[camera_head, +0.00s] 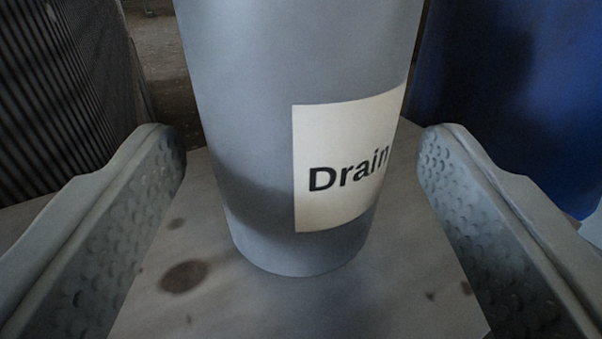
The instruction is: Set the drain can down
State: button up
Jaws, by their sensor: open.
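The drain can (250,130) is a grey-blue tapered can with a cream label reading "Drain". It stands upright on a grey, dark-spotted surface (230,310), and its top is cut off by the picture's upper edge. My gripper (302,150) is open, with one dimpled finger on each side of the can. A gap shows between the can and each finger, wider at the left near the can's base. The can's far side is hidden.
A dark ribbed panel (60,90) stands at the left. A large blue object (510,90) stands close at the right, behind the right finger. A dim brownish floor (163,60) shows at the back left. The surface in front of the can is clear.

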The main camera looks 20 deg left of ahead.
jog(key=v, duration=0.8)
jog(key=shift+s, duration=0.1)
